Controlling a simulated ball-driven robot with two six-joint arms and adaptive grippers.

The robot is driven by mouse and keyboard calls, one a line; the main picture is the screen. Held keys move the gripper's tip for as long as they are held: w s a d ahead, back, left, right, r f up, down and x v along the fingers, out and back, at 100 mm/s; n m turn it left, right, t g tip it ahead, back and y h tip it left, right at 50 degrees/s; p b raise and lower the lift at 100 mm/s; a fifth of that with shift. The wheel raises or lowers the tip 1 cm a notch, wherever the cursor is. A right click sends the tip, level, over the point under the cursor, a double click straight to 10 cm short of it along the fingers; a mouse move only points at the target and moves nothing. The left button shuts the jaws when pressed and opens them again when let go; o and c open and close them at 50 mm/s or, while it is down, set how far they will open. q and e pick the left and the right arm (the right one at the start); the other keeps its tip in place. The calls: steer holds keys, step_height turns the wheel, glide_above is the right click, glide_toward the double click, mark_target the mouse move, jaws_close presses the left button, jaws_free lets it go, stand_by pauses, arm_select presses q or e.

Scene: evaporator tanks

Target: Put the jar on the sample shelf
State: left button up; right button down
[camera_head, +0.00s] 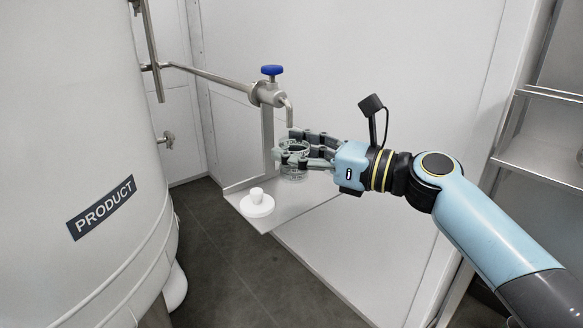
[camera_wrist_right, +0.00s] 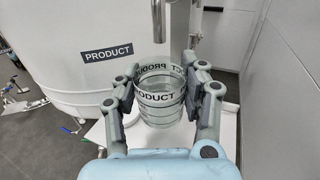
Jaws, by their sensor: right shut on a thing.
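The jar (camera_head: 293,172) is clear, with dark PRODUCT lettering that reads in the wrist view (camera_wrist_right: 160,103). My right gripper (camera_head: 291,150) is shut on it, with fingers on both sides, and partly hides it in the head view. The jar looks upright, below the spout (camera_head: 289,112) of the blue-handled tap and above a small ledge (camera_head: 290,205). I cannot tell whether it touches the ledge or how full it is. Steel shelves (camera_head: 545,157) stand at the right edge; I cannot tell which surface is the sample shelf. My left gripper is out of view.
A white lid with a knob (camera_head: 257,205) lies on the ledge's front end. The large white tank labelled PRODUCT (camera_head: 75,130) fills the left. The tap's pipe (camera_head: 210,76) runs from the tank to the tap. A pale wall panel (camera_head: 420,90) stands behind my right arm.

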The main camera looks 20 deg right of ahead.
mark_target(306, 171)
steer(key=shift+w+a+f, duration=0.15)
steer(key=shift+w+a, duration=0.15)
step_height(306, 171, down, 3)
steer(key=shift+f+b, duration=0.15)
steer(key=shift+b, duration=0.8)
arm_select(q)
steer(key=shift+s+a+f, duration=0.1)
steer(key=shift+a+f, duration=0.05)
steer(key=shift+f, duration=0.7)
arm_select(e)
steer(key=c, duration=0.7)
jaws_free()
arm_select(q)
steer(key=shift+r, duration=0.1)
arm_select(e)
steer(key=shift+d, duration=0.1)
